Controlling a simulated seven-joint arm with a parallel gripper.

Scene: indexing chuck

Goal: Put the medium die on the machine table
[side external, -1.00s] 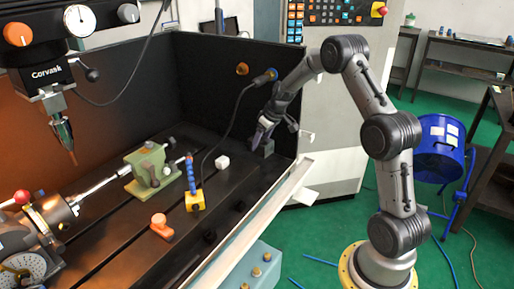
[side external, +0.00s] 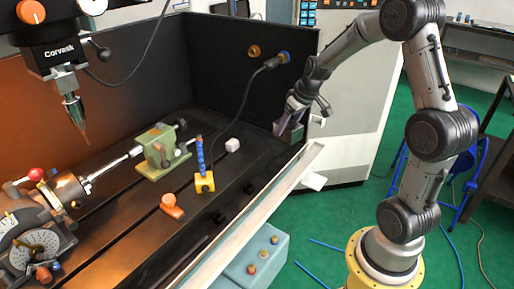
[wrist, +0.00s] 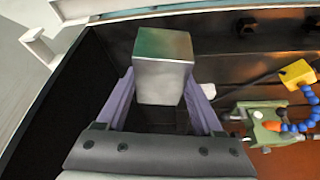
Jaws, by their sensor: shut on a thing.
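A grey metal block (wrist: 163,80), which I take to be the medium die, is between the two purple fingers of my gripper (wrist: 160,92) in the wrist view. No other die shows for comparing size. In the side view my gripper (side external: 291,118) is shut on the block (side external: 295,131), beside the right end of the enclosure wall. I cannot tell whether the block touches anything below it. The machine table (side external: 190,232) is dark and slotted, and lies to the left of my gripper.
On the table are a small white cube (side external: 232,145), a yellow base with a blue hose (side external: 204,182), an orange piece (side external: 172,206) and a green vise-like fixture (side external: 155,152). A spindle (side external: 75,110) hangs at left. A pale rail (side external: 250,220) edges the table.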

